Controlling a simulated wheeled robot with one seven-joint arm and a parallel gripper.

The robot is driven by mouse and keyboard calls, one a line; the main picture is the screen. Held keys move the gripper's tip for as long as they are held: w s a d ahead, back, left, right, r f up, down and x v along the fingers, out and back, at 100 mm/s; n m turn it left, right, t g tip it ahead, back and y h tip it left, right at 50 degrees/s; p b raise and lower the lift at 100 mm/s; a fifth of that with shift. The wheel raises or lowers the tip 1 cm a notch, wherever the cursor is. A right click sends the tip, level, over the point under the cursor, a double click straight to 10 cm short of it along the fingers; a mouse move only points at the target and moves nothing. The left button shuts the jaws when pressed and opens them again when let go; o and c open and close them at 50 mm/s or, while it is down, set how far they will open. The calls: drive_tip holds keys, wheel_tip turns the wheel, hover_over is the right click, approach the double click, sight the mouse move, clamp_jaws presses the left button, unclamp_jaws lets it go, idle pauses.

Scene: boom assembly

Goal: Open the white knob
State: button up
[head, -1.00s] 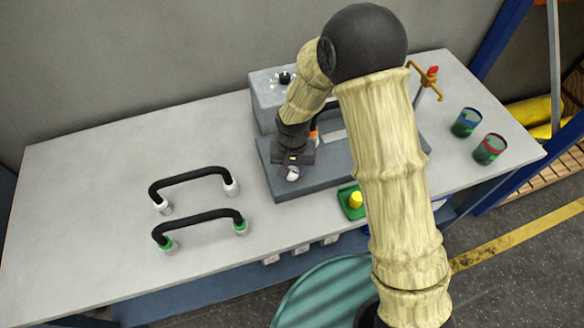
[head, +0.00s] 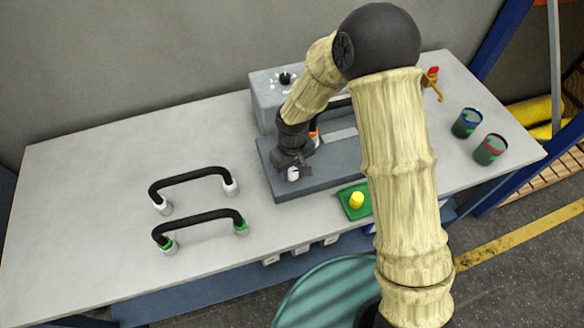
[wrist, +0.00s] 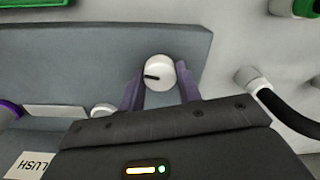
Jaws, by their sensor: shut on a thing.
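The white knob (wrist: 159,73) sits on the grey base panel. In the wrist view its round face with a dark pointer mark toward the left lies between the two purple fingers of my gripper (wrist: 161,88). My gripper is shut on the knob. In the head view the knob (head: 293,173) shows as a small white spot at the front left of the panel, with my gripper (head: 290,170) over it and partly hiding it.
Two black hose handles (head: 192,178) with white and green ends stand on the bench's left. Two cups (head: 466,123) stand farther right. A grey box (head: 270,95) stands behind. The bench's far left is clear.

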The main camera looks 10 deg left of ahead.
sight(293, 171)
drive_tip(key=shift+w, duration=0.1)
idle(0.3)
drive_tip(key=o, duration=1)
wheel_tip(293, 171, up, 17)
drive_tip(key=b, duration=0.1)
drive_tip(key=shift+r+b, duration=0.2)
drive_tip(key=shift+b, duration=0.1)
drive_tip(key=shift+d, duration=0.15)
